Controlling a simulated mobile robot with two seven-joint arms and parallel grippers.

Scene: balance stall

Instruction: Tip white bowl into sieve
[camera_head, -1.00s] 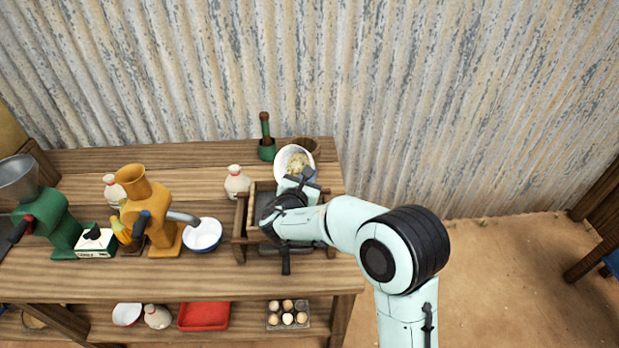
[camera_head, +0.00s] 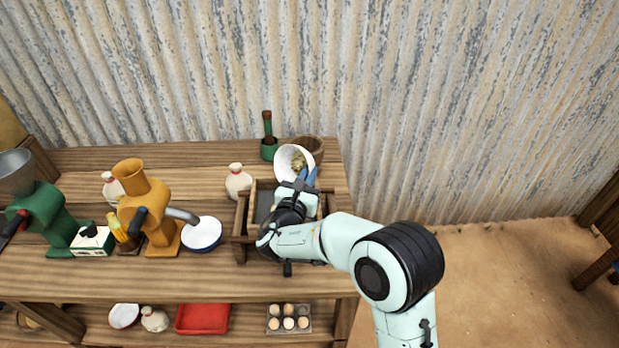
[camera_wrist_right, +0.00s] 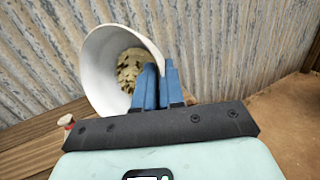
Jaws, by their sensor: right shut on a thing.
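The white bowl (camera_head: 283,158) is tilted on its side at the back right of the table, with pale yellowish, dark-flecked contents inside. My right gripper (camera_head: 307,176) is shut on its rim. The right wrist view shows the blue fingers (camera_wrist_right: 157,82) on the right wall of the bowl (camera_wrist_right: 95,65), and the contents (camera_wrist_right: 131,68) lying inside near them. The sieve, a wooden frame with a dark mesh (camera_head: 264,200), is just in front of the bowl, partly hidden by my right gripper and wrist. My left gripper is not in view.
A wooden bowl (camera_head: 309,146) and a green mortar with pestle (camera_head: 268,150) stand behind. A white bottle (camera_head: 237,182) is left of the sieve. A blue-rimmed bowl (camera_head: 202,236) and an orange grinder (camera_head: 146,205) stand further left. The corrugated wall (camera_head: 400,90) is close behind.

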